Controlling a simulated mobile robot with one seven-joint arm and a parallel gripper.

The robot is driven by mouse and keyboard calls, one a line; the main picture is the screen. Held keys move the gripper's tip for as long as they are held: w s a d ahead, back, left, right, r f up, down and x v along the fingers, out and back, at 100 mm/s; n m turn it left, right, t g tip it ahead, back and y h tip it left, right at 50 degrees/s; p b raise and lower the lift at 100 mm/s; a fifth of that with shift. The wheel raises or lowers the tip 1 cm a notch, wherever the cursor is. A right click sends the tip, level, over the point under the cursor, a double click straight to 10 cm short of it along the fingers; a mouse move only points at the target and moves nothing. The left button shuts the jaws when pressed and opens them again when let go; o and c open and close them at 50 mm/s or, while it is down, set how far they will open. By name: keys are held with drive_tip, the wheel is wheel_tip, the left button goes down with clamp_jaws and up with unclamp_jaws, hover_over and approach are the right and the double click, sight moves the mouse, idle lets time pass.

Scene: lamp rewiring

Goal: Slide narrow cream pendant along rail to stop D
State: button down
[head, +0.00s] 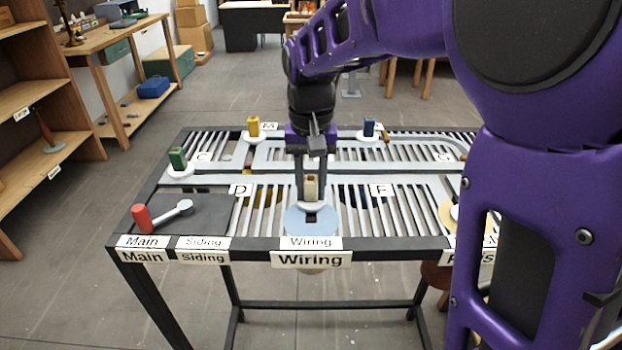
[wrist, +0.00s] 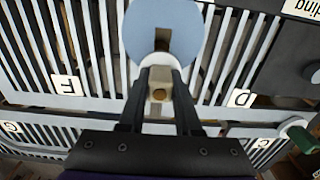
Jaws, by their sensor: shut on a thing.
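The narrow cream pendant shows as an upright cream block (head: 311,188) on a pale round base, on the rail near the front middle of the slatted table. My gripper (head: 311,194) is shut on this block, with one dark finger on each side. The block also shows between the fingers in the wrist view (wrist: 158,84). A light-blue disc (head: 298,220) with a dark slot lies just in front of it, above the Wiring label. The stop D label (head: 240,190) is to the left of my gripper; it shows at right in the wrist view (wrist: 242,98).
Label F (head: 381,190) is to the right. Green (head: 177,158), yellow (head: 253,126) and blue (head: 369,127) blocks stand on white bases farther left and back. A red-handled lever (head: 142,217) sits on the dark front-left plate. My arm hides the table's right end.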

drive_tip(key=w+p, duration=0.4)
drive_tip(key=w, duration=0.5)
drive_tip(key=shift+w, duration=0.3)
drive_tip(key=shift+a, duration=7.05)
drive_tip(key=c, duration=0.5)
unclamp_jaws()
wheel_tip(320, 180, up, 18)
drive_tip(key=shift+f, duration=0.25)
